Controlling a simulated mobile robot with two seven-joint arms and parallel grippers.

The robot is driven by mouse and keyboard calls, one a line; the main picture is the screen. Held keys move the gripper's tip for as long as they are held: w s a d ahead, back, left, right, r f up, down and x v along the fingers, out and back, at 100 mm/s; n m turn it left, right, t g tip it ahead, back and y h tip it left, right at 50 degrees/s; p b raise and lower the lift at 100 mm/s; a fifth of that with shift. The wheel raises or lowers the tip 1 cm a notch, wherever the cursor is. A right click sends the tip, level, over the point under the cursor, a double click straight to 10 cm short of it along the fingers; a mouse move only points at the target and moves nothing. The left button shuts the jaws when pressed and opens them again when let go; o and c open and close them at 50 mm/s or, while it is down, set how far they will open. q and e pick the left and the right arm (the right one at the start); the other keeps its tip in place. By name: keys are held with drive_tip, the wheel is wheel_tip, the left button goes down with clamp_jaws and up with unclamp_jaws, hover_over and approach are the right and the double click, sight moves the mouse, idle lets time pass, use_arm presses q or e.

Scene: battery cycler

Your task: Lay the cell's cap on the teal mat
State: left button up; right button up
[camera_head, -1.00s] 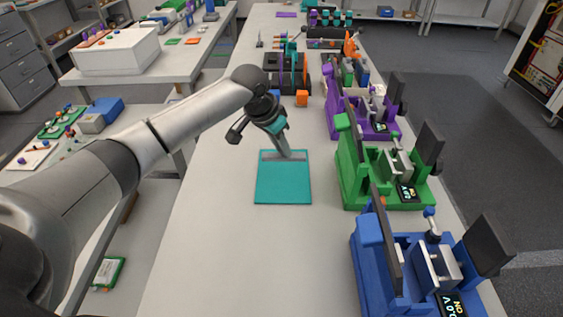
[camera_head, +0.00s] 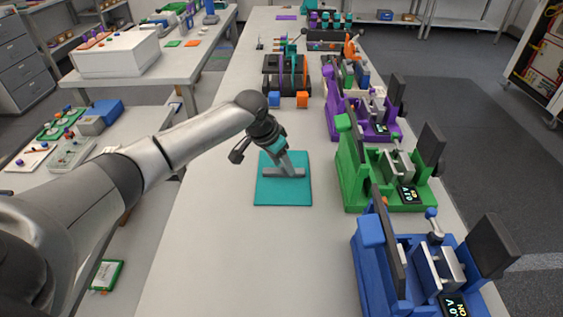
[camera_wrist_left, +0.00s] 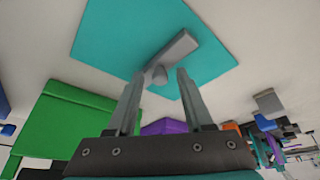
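The teal mat (camera_head: 268,190) lies flat on the table, and it fills the upper part of the left wrist view (camera_wrist_left: 110,40). A grey bar-shaped cap with a short round stub (camera_head: 276,173) appears to lie on the mat. It also shows in the left wrist view (camera_wrist_left: 177,47), with its stub between the fingertips. My left gripper (camera_head: 289,166) is over the mat and points down at the cap. Its fingers (camera_wrist_left: 160,75) are spread, with a visible gap on each side of the stub. My right gripper is not in view.
Blue (camera_head: 372,262), green (camera_head: 352,178) and purple (camera_head: 336,115) cycler fixtures stand along the table's right side. The table in front of the mat is clear.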

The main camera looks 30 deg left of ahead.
use_arm(q)
drive_tip(key=p+v, duration=0.2)
drive_tip(key=v, duration=1)
drive_tip(key=shift+r, duration=0.2)
drive_tip(key=shift+w, duration=0.1)
